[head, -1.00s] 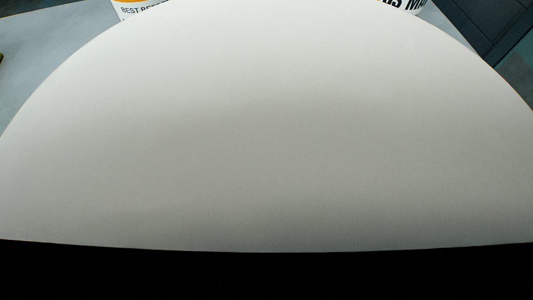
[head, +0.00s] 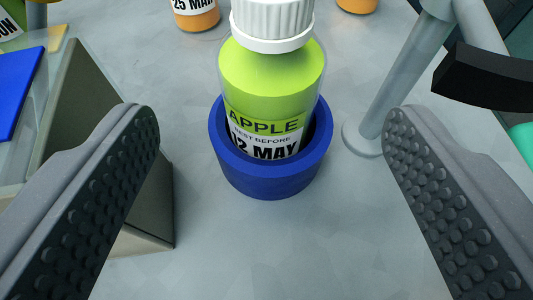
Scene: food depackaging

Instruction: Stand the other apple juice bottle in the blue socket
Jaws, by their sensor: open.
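An apple juice bottle (head: 270,85), green with a white cap and a label reading APPLE, best before 12 MAY, stands upright in the round blue socket (head: 270,180). The socket's rim surrounds the lower part of the bottle; the bottle's base is hidden inside it. My gripper (head: 268,125) is wide open, one finger at the left and one at the right. Both fingers are apart from the bottle and the socket, and nothing is between them but the view of these. Part of another green labelled thing (head: 10,22) shows at the top left corner, cut off.
Orange bottles (head: 195,14) stand at the back, cut off by the top edge. A grey box-like stand (head: 110,100) and a blue panel (head: 18,90) are at the left. A grey post with a round foot (head: 400,90) and a black bar (head: 485,80) are at the right.

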